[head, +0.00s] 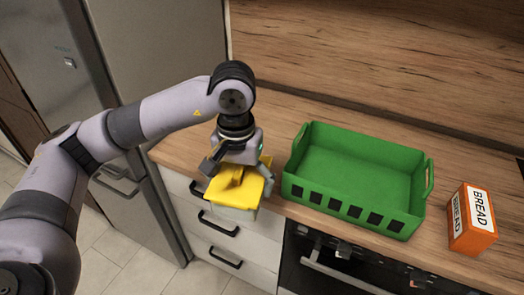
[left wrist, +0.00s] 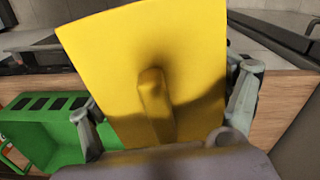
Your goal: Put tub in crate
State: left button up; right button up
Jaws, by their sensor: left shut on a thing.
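The tub (head: 234,198) has a yellow lid with a raised handle and a pale, see-through body. My left gripper (head: 237,172) is shut on the tub near the counter's front edge, left of the crate. In the left wrist view the yellow lid of the tub (left wrist: 190,60) fills the middle, with a finger of my left gripper (left wrist: 165,120) on each side. The green crate (head: 352,165) stands on the counter and looks empty; part of it shows at lower left in the left wrist view (left wrist: 40,135). My right gripper is not in view.
An orange bread box (head: 472,220) stands on the wooden counter (head: 278,118) right of the crate. A wooden splashback (head: 370,50) rises behind. White drawers (head: 222,228) and an oven (head: 335,262) are below the counter's front edge. A steel fridge (head: 165,50) stands at left.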

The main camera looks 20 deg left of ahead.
aim_at(323, 176)
jog(key=j+z, duration=0.15)
jog(key=z, duration=0.25)
jog(key=i+j+z, duration=0.1)
jog(key=z, duration=0.3)
jog(key=j+z, duration=0.25)
jog(key=z, duration=0.15)
